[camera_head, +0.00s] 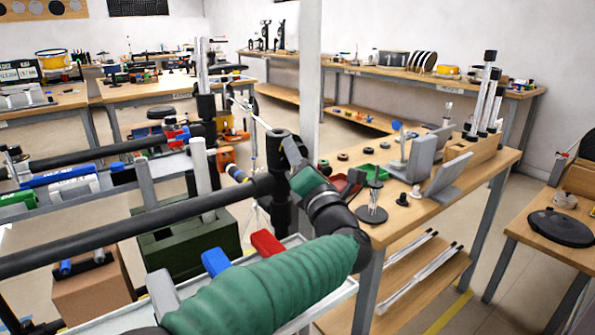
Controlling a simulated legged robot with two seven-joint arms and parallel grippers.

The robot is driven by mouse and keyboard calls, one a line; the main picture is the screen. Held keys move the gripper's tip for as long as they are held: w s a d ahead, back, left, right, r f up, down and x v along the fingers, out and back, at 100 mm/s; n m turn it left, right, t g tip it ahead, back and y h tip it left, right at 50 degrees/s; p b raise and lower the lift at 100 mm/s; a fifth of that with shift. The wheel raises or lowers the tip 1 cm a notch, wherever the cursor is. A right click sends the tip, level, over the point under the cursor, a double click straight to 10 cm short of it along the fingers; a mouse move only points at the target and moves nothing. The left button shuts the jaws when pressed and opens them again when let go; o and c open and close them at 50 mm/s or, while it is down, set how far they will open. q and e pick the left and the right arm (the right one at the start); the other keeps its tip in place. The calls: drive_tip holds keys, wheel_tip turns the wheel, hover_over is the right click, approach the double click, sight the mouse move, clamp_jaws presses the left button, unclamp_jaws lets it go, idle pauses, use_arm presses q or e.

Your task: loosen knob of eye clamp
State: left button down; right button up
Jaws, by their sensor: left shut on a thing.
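My left arm, in a green ribbed sleeve, reaches up from the bottom of the head view. Its gripper (294,152) is at the black clamp (279,140), where a thick black bar (140,228) from the left meets a dark upright post (281,217). The left gripper is shut on a part at the clamp, seemingly its knob. The gripper and wrist cover that part, so its shape and how tight it sits cannot be told. My right gripper is not in view.
A second black bar (100,153) runs behind the first. A dark green box (187,245) stands below the bars. To the right, a wooden table (455,190) holds grey stands (447,176) and small parts. A white pillar (307,75) rises behind the clamp.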

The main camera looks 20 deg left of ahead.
use_arm(q)
drive_tip(key=shift+w+d+f, duration=0.1)
drive_tip(key=shift+d+f, duration=0.05)
drive_tip(key=shift+f, duration=0.25)
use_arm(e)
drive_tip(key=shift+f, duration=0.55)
use_arm(q)
drive_tip(key=shift+r, duration=0.1)
drive_tip(key=c, duration=1)
unclamp_jaws()
drive_tip(key=shift+o, duration=0.5)
drive_tip(key=shift+r, duration=0.1)
drive_tip(key=shift+n, duration=0.3)
